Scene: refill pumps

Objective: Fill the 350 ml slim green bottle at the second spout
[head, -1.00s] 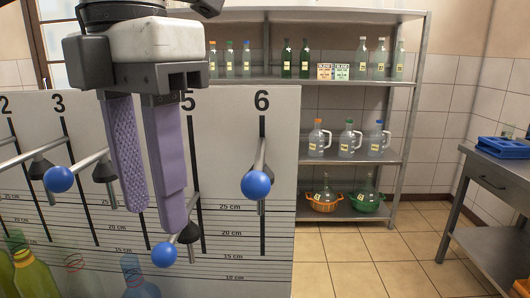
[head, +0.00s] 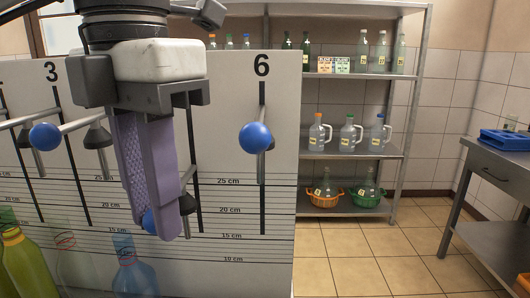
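My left gripper (head: 155,222) points downward in front of the white board (head: 225,120). Its two purple fingers overlap in this view, so the gap between them is unclear. A yellow-green bottle (head: 20,262) shows at the lower left. Two slim dark green bottles (head: 306,55) stand on the top shelf, their volume labels unreadable here. The number 2 is out of view; only 3 and 6 read clearly. My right gripper is not in view.
More blue balls (head: 255,137) on rods stick out from the board. A pale bottle (head: 72,262) and a bluish one (head: 134,268) stand low left. The metal shelf (head: 345,78) holds bottles, jugs and baskets. A table (head: 500,165) stands right; the tiled floor (head: 370,270) between is clear.

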